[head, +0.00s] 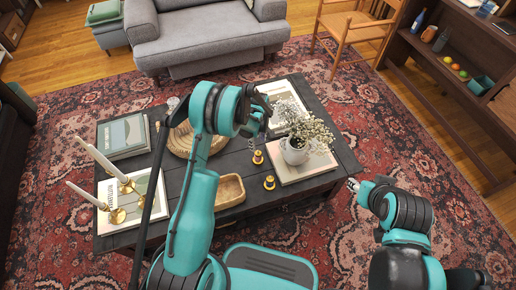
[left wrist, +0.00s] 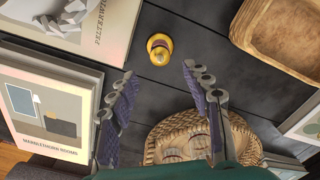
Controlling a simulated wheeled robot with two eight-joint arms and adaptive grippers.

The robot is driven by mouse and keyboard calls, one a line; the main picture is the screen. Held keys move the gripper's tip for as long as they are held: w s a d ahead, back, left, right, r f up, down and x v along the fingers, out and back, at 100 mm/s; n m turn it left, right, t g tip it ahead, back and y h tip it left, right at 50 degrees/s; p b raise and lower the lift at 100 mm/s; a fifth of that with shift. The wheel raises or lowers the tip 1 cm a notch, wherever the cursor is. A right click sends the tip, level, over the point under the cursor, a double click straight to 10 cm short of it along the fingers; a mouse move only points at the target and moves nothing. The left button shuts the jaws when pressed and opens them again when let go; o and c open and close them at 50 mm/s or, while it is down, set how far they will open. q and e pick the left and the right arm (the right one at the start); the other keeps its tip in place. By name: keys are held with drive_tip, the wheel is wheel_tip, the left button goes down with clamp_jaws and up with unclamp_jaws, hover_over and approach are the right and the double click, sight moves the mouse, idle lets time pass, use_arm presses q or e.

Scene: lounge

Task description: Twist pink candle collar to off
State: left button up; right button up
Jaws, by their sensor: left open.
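My left gripper (head: 255,122) hangs over the middle of the dark coffee table (head: 345,165). In the left wrist view its two fingers (left wrist: 160,88) are spread wide with nothing between them. A small gold piece with a pale pinkish centre (left wrist: 160,50) stands on the table beyond the fingertips, roughly in line with the gap. In the head view two small gold pieces stand on the table, a farther one (head: 258,157) and a nearer one (head: 269,183). I cannot tell which has a pink collar. My right gripper (head: 352,185) is right of the table; its finger opening is too small to judge.
A wooden bowl (head: 230,190) and a woven tray (head: 181,150) lie left of the gold pieces. A white flower pot (head: 295,152) stands on a book to their right. Two pale candles in brass holders (head: 117,216) stand at the left. Books cover other parts of the table.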

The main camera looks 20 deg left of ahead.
use_arm(q)
drive_tip(key=shift+r, duration=2.35)
drive_tip(key=s+r+m+t, duration=0.2)
drive_tip(key=s+r+m, duration=0.15)
drive_tip(key=r, duration=0.65)
drive_tip(key=s+r+m+t, duration=0.1)
drive_tip(key=s+r+m, duration=0.1)
drive_tip(key=s+r, duration=0.5)
drive_tip(key=s+r+m+t, duration=0.2)
drive_tip(key=s+r+m, duration=0.2)
drive_tip(key=s, duration=0.3)
drive_tip(key=s+r+m+t, duration=0.2)
drive_tip(key=s+r+m, duration=0.2)
drive_tip(key=s, duration=0.4)
drive_tip(key=shift+s+r, duration=0.15)
drive_tip(key=shift+s, duration=0.1)
